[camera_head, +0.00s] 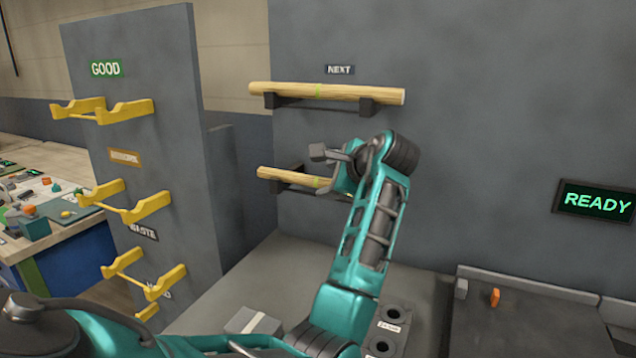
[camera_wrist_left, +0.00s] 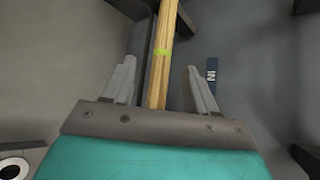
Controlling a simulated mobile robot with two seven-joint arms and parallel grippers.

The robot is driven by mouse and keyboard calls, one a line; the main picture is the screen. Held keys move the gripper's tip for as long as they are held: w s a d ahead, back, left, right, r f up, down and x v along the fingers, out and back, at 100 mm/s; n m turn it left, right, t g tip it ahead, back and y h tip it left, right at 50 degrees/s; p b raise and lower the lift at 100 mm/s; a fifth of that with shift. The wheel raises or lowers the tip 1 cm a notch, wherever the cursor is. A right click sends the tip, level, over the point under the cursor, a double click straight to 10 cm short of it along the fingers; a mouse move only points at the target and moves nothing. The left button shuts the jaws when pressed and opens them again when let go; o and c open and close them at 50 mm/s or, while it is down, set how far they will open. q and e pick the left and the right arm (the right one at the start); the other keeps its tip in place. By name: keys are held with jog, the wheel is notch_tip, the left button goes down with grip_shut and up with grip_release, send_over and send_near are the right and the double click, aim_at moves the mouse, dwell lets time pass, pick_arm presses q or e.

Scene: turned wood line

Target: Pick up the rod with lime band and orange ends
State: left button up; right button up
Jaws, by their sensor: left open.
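A pale wooden rod with a lime band (camera_head: 283,176) lies level on the lower dark wall rack, its right part hidden behind my left gripper. My left gripper (camera_head: 331,169) is open in front of it. In the left wrist view the rod (camera_wrist_left: 163,75) runs between the two spread fingers (camera_wrist_left: 161,68), with the lime band just beyond the tips. Both fingers look apart from it. A second, thicker rod with a lime band (camera_head: 350,93) lies on the upper rack under the NEXT sign. I cannot make out clear orange on either rod's ends. My right gripper is not in view.
Yellow forked holders (camera_head: 128,113) stick out of a grey panel at the left, with a GOOD sign above. A grey bench (camera_head: 235,292) with round holes lies below. A READY display (camera_head: 597,202) hangs on the right wall. The wall between is bare.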

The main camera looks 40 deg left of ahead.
aim_at(322, 181)
pick_arm(q)
jog(key=x, duration=0.4)
jog(key=shift+r, duration=0.1)
jog(key=shift+d, duration=0.1)
grip_shut()
